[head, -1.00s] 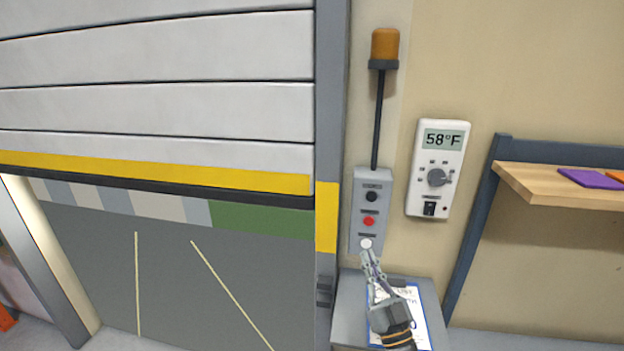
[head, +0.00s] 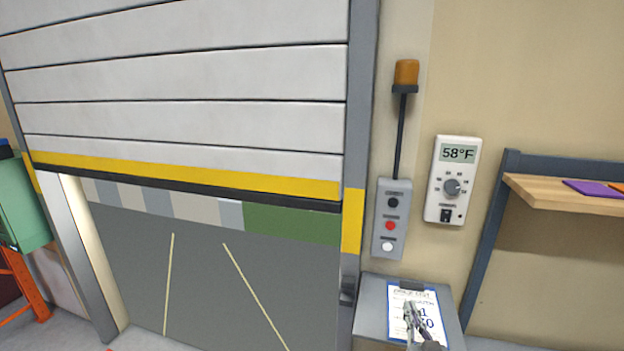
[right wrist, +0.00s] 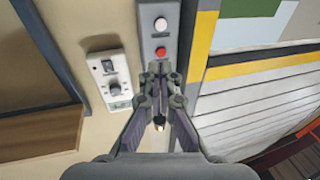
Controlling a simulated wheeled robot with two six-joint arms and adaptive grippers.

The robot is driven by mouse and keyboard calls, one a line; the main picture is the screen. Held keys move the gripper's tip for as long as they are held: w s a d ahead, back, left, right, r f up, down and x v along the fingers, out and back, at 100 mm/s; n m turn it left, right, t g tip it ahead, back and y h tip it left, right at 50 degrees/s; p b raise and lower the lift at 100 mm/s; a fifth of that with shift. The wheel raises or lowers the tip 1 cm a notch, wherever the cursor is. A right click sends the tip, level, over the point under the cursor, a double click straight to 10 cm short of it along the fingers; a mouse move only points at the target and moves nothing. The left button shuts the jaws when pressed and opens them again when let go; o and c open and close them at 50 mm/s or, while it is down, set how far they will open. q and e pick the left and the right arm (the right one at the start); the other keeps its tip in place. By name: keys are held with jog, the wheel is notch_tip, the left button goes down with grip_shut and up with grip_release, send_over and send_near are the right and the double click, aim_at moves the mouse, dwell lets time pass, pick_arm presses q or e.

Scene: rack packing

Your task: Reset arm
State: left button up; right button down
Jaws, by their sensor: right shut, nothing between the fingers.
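My right gripper (head: 411,308) is low in the head view, in front of the clipboard with a paper (head: 400,312) on the grey box. It is shut and empty, and it is apart from the button panel (head: 381,246) above it. In the right wrist view the closed fingers of my right gripper (right wrist: 160,75) show in the middle, with the panel's white button (right wrist: 161,24) and red button (right wrist: 160,52) beyond them. My left gripper is not in view.
A partly raised roller door (head: 190,120) with a yellow bottom edge fills the left. A thermostat (head: 452,180) reading 58°F hangs right of the panel. A wooden shelf (head: 560,192) juts out at the right. A grey box (head: 372,310) stands under the panel.

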jog(key=s+d+f+g+h, duration=0.1)
jog(key=s+d+f+g, duration=0.2)
jog(key=s+f+g, duration=0.7)
jog(key=s+a+f+n+g, duration=0.1)
jog(key=s+f+g, duration=0.2)
jog(key=s, duration=0.4)
jog(key=s+a+f+n+g, duration=0.1)
jog(key=s+f+g, duration=0.15)
jog(key=s, duration=0.55)
jog(key=s+d+f+g+b, duration=0.1)
jog(key=s+d+f+b, duration=0.1)
jog(key=f, duration=1.4)
jog(key=s+d+f+g+b, duration=0.1)
jog(key=s+f, duration=0.1)
jog(key=f, duration=1.4)
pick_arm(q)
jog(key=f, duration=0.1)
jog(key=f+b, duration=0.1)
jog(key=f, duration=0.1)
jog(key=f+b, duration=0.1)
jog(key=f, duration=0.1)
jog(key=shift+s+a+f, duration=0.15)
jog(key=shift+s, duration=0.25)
pick_arm(e)
jog(key=s+d+f+m, duration=0.1)
jog(key=s+f, duration=1.5)
jog(key=shift+s+f+y, duration=0.2)
jog(key=shift+s+y, duration=0.2)
